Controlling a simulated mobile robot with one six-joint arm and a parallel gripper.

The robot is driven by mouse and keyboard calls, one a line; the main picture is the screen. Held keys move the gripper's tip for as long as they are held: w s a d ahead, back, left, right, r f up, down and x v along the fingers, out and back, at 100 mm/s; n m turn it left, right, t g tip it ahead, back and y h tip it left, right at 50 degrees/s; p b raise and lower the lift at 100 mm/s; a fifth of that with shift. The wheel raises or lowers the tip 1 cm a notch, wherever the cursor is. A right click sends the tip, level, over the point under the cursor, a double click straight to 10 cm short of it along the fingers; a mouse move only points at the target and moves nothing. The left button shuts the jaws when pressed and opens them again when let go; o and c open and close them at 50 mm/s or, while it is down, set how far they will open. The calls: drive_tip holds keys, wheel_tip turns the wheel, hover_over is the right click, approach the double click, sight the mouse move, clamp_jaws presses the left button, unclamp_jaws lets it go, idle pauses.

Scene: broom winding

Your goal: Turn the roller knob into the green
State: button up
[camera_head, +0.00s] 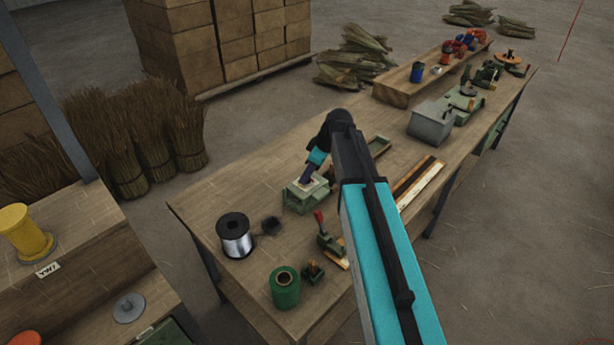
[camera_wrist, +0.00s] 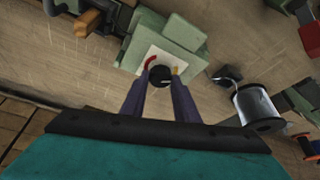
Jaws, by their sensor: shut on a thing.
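The roller knob (camera_wrist: 160,75) is a black round knob on a white dial plate (camera_wrist: 170,61) with a red arc at its left and a yellow mark at its right in the wrist view. No green mark on the dial shows clearly; my fingers and the knob may cover part of it. The dial sits on a pale green box (camera_wrist: 178,34), which also shows on the bench in the head view (camera_head: 301,198). My gripper (camera_wrist: 160,84) is shut on the knob, one dark finger on each side. In the head view my gripper (camera_head: 307,177) reaches down to the box.
A wire spool (camera_head: 236,238) and a green roll (camera_head: 285,288) stand on the workbench (camera_head: 228,187) near the box. A red-handled lever tool (camera_head: 325,238) is close by. Bare bench lies left of the box.

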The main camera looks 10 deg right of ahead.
drive_tip(key=m, duration=0.2)
drive_tip(key=m+t+h+b, duration=0.1)
drive_tip(key=m, duration=0.1)
drive_tip(key=m+b, duration=0.1)
drive_tip(key=m, duration=0.1)
drive_tip(key=shift+s+a+f+h, duration=0.15)
drive_tip(key=shift+s+a+h, duration=0.1)
drive_tip(key=shift+s+h, duration=0.15)
drive_tip(key=m+h, duration=0.1)
drive_tip(key=m, duration=0.2)
drive_tip(key=m+h+b, duration=0.1)
drive_tip(key=m, duration=0.2)
drive_tip(key=shift+w+a+t+h, duration=0.1)
drive_tip(key=shift+a+t+h, duration=0.1)
drive_tip(key=shift+t+h, duration=0.15)
drive_tip(key=m+h, duration=0.1)
drive_tip(key=m, duration=0.2)
drive_tip(key=m+g+h+b, duration=0.1)
drive_tip(key=m, duration=0.3)
drive_tip(key=shift+w+a, duration=0.1)
drive_tip(key=shift+w, duration=0.1)
drive_tip(key=m+g+h+b, duration=0.1)
drive_tip(key=m, duration=0.2)
drive_tip(key=shift+w+a+m, duration=0.1)
drive_tip(key=shift+m, duration=0.3)
drive_tip(key=shift+m+g+b, duration=0.25)
drive_tip(key=shift+m+b, duration=0.2)
drive_tip(key=shift+m, duration=0.35)
drive_tip(key=shift+h, duration=0.25)
